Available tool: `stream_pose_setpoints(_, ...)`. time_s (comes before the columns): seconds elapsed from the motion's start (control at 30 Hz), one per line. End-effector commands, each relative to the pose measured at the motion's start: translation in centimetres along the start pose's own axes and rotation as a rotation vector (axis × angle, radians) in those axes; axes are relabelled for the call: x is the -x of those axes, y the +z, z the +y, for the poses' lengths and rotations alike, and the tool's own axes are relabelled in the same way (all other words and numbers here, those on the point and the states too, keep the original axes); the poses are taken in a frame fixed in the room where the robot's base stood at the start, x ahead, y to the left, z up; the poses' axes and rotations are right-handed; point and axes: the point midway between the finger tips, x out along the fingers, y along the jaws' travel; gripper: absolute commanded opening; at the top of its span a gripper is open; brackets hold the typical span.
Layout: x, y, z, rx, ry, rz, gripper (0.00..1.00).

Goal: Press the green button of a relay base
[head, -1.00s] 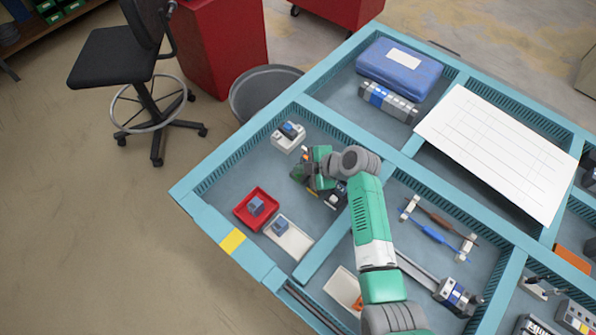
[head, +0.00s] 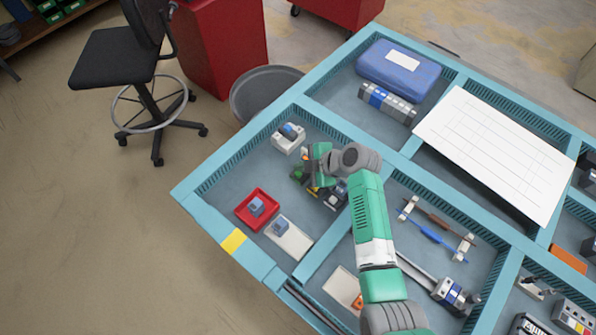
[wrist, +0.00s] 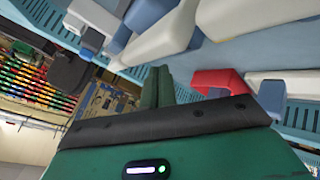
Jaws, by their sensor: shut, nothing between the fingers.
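A pale relay base with a blue block (head: 289,137) stands near the back-left edge of the tray compartment. A darker device with a white part (head: 334,194) lies right of my gripper, partly hidden by my arm. My gripper (head: 300,174) is low in the compartment between these two. In the wrist view its green fingers (wrist: 159,87) are together with nothing between them. Pale housings (wrist: 238,18) with a blue part (wrist: 146,16) show close above the fingers there. I cannot make out a green button, nor whether the fingers touch anything.
A red tray (head: 243,220) and a white tray (head: 298,248), each with a blue block, lie in front. Teal compartment walls (head: 330,124) surround the space. Tools and a connector lie in the compartment to the right.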

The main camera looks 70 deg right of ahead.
Motion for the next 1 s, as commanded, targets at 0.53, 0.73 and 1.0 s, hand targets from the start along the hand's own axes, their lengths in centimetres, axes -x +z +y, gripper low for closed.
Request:
stream_pose_setpoints(0.53,3.3,-2.4,2.4,0.001,0.0,0.001,0.0)
stream_pose_setpoints(0.73,3.2,-2.4,2.3,0.0,0.0,0.0,0.0)
stream_pose_setpoints(1.0,3.2,-2.3,2.3,0.0,0.0,0.0,0.0)
